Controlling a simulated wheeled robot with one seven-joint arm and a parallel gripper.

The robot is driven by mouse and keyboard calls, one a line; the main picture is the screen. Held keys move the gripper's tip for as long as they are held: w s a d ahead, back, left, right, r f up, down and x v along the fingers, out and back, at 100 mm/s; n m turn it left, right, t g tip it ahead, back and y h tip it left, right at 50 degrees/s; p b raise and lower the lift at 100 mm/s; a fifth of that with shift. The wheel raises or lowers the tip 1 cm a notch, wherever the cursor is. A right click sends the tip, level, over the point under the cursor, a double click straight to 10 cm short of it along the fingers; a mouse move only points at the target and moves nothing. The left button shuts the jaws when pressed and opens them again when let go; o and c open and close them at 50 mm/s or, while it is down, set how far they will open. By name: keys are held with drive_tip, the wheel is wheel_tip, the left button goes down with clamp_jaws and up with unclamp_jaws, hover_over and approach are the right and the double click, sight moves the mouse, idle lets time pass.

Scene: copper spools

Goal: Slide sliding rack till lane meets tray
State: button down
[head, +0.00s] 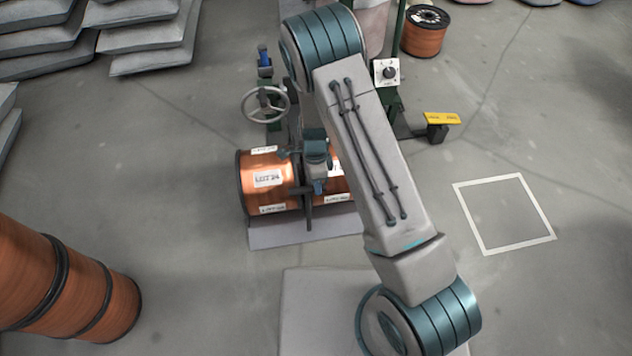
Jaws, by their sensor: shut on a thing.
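My gripper (318,186) is low in the middle of the head view, over copper spools on a grey base plate. It is shut on a dark bar (307,205) that stands upright between two spool sections; the exact contact is hard to see. The left spool (259,186) lies on its side with white labels. The right spool (338,186) is partly hidden by my arm. The grey plate (275,236) shows below them. I cannot clearly make out which part is the sliding rack, its lane or the tray; my arm hides much of this area.
A handwheel (265,104) stands behind the left spool. A dial box (387,72) and a yellow-topped pedal (440,119) are right of my arm. A large copper stack (60,280) lies at lower left. A white floor square (488,248) is empty, with clear floor around it.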

drive_tip(key=shift+s+d, duration=0.15)
drive_tip(key=shift+s, duration=0.05)
drive_tip(key=c, duration=1.3)
unclamp_jaws()
drive_tip(key=shift+o, duration=0.2)
drive_tip(key=shift+w, duration=0.1)
drive_tip(key=shift+w+r, duration=0.15)
drive_tip(key=shift+r, duration=0.15)
wheel_tip(320, 180, up, 13)
drive_tip(key=w+p, duration=0.2)
drive_tip(key=p, duration=0.3)
drive_tip(key=shift+w+a, duration=0.25)
drive_tip(key=shift+a, duration=0.05)
drive_tip(key=shift+f, duration=0.1)
